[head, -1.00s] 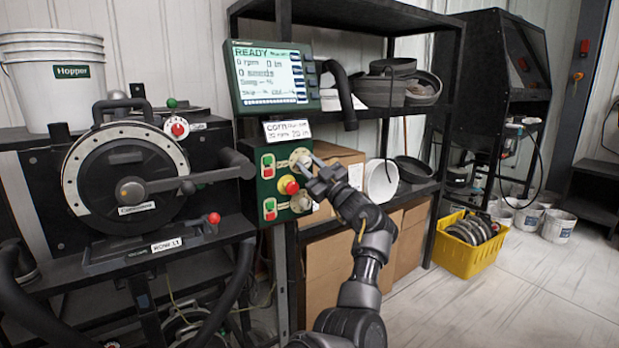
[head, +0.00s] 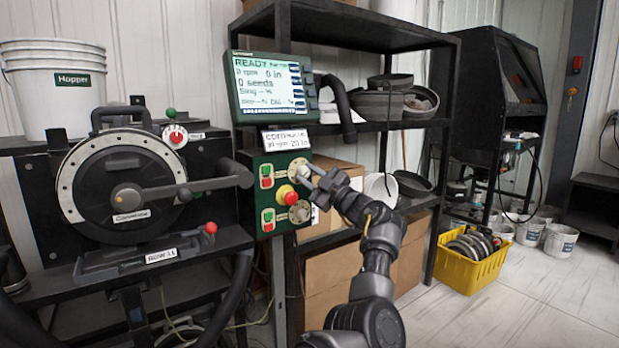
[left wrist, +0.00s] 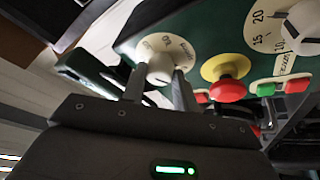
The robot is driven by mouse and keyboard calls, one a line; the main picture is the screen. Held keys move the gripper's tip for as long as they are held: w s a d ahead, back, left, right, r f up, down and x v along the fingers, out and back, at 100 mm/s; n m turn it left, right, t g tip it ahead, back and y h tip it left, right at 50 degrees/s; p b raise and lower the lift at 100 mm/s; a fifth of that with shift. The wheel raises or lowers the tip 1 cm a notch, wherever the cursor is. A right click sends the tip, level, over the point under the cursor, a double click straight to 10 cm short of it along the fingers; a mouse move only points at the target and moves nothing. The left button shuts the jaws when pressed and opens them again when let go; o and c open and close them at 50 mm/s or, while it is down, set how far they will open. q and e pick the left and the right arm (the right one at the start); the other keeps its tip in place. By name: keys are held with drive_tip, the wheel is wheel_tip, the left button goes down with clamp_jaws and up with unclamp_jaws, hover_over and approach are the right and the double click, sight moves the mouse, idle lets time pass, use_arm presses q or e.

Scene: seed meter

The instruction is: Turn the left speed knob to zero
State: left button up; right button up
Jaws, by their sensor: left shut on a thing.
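The green control panel (head: 264,222) carries an upper knob (head: 299,168) on a pale dial, a red button (head: 288,195) on a yellow base, and a lower dial (head: 301,211). My left gripper (head: 318,181) is at the upper knob and partly hides it. In the left wrist view, my left gripper (left wrist: 159,88) is shut on the white knob (left wrist: 158,68), one finger on each side. The knob's pointer cannot be read. The other knob (left wrist: 303,28) shows with its 10, 15 and 20 marks, beyond the red button (left wrist: 228,88). My right gripper is out of view.
A screen (head: 268,86) above the panel reads READY and 0 rpm. The black seed meter (head: 122,185) with its crank stands left of the panel. Shelves with cartons (head: 331,270) stand behind my arm. A yellow crate (head: 470,270) sits on the floor at right.

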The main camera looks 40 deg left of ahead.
use_arm(q)
drive_tip(key=shift+f, duration=0.1)
drive_tip(key=o, duration=1)
drive_tip(key=shift+c, duration=0.2)
drive_tip(key=v, duration=1)
drive_tip(key=shift+d, duration=0.45)
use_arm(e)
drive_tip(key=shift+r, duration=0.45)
